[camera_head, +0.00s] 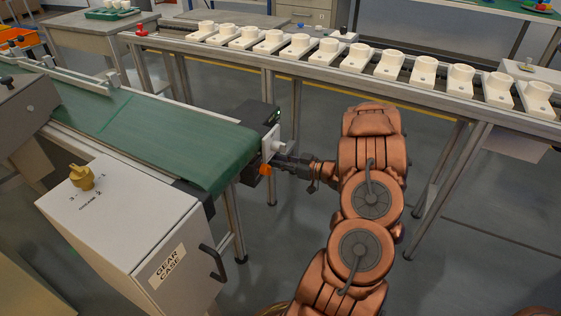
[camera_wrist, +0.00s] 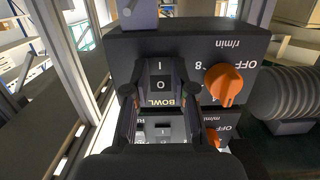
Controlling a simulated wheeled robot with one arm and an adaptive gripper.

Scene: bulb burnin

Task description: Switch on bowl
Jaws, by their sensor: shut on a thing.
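The bowl switch (camera_wrist: 160,83) is a dark rocker marked I and O with a BOWL label, on a dark control box (camera_wrist: 190,45) in the wrist view. My gripper (camera_wrist: 159,92) has one finger on each side of the switch and is shut on it. In the head view my gripper (camera_head: 279,161) reaches the control box at the right end of the green conveyor. The fingertips and the switch are too small to make out there. Which side of the rocker is pressed I cannot tell.
An orange knob (camera_wrist: 224,82) marked OFF sits right beside the bowl switch, with another orange knob (camera_wrist: 219,136) below. A green belt (camera_head: 160,140) and a gear case cabinet (camera_head: 135,225) stand left. A long rack of white sockets (camera_head: 385,65) runs behind. Floor is open at lower right.

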